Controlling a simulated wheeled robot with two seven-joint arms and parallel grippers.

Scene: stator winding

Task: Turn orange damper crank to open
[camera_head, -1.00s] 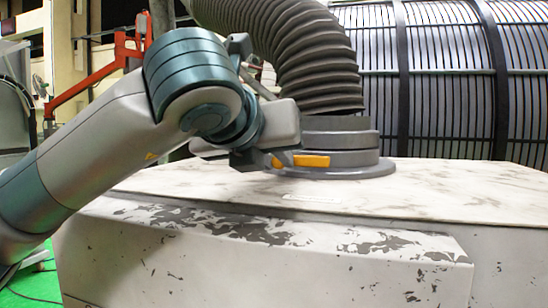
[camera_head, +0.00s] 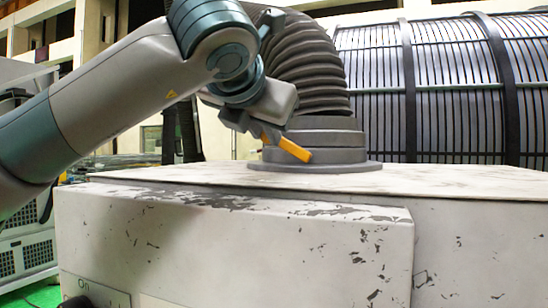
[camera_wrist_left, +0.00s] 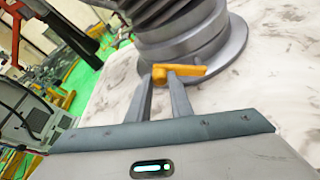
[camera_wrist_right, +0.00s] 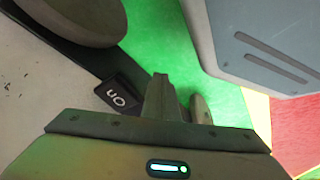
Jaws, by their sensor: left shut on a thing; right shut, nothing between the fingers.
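The orange damper crank (camera_head: 295,150) is on the side of the round grey collar (camera_head: 335,140) under the ribbed duct. In the head view it slants down to the right. My left gripper (camera_head: 268,136) is shut on its left end. In the left wrist view the fingers (camera_wrist_left: 160,84) close around the orange crank (camera_wrist_left: 190,72) close to the collar (camera_wrist_left: 205,45). My right gripper (camera_wrist_right: 160,90) is shut and empty in the right wrist view, away from the crank. I cannot make out my right gripper in the head view.
The collar stands on a worn white housing (camera_head: 400,182) with a lower front block (camera_head: 250,245). A ribbed grey duct (camera_head: 305,65) rises above it. A slatted drum (camera_head: 455,90) is behind.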

